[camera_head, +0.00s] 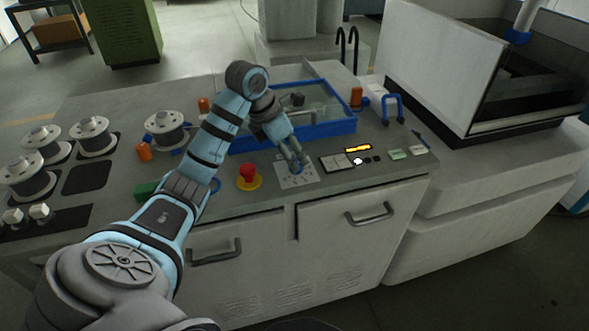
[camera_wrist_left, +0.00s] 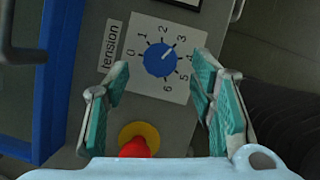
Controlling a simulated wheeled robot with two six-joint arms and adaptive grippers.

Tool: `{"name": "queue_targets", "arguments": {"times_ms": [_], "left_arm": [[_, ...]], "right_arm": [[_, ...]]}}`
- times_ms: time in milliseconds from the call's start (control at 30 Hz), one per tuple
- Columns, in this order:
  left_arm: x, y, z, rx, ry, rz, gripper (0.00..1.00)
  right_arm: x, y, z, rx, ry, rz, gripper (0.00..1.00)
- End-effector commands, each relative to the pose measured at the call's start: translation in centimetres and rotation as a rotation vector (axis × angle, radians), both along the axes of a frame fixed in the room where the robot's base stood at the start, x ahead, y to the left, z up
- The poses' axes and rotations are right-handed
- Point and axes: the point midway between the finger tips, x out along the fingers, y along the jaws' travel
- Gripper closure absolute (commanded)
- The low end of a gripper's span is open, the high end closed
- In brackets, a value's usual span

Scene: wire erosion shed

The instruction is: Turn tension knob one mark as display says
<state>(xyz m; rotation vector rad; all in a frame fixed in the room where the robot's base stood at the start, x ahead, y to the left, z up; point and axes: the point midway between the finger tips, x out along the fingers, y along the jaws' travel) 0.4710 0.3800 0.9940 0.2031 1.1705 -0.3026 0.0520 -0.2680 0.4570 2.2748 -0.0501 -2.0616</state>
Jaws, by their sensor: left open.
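The blue tension knob (camera_wrist_left: 160,60) sits on a white dial plate (camera_wrist_left: 142,78) numbered 0 to 6, beside a "tension" label (camera_wrist_left: 111,44). Its white pointer line appears to point at 3. My left gripper (camera_head: 296,163) is above the dial plate (camera_head: 283,183) in the head view. In the wrist view its open fingers (camera_wrist_left: 155,80) stand on either side of the dial, with the knob between them and apart from both. My right gripper is not in view.
A red mushroom button (camera_head: 248,172) on a yellow base stands close left of the dial. A blue-rimmed tank (camera_head: 335,128) lies behind. Dark and white buttons (camera_head: 366,160) sit to the right. Wire spools (camera_head: 168,128) stand at the left.

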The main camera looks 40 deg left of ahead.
Motion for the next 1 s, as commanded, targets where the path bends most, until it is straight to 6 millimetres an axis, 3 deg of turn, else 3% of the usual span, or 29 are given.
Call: {"name": "queue_targets", "arguments": {"times_ms": [200, 467, 767, 1000], "left_arm": [[1.3, -0.5, -3.0, -0.001, -0.002, -0.001, 0.49], [1.5, -0.6, -3.4, 0.001, -0.002, -0.001, 0.49], [1.4, -0.5, -3.4, 0.001, -0.002, -0.001, 0.94], [1.4, -0.5, -3.3, 0.001, -0.002, 0.015, 0.97]], "right_arm": [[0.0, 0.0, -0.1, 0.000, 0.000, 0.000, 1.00], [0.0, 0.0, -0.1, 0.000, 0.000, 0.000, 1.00], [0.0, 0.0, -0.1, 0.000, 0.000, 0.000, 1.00], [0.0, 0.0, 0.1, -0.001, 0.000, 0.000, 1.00]]}}
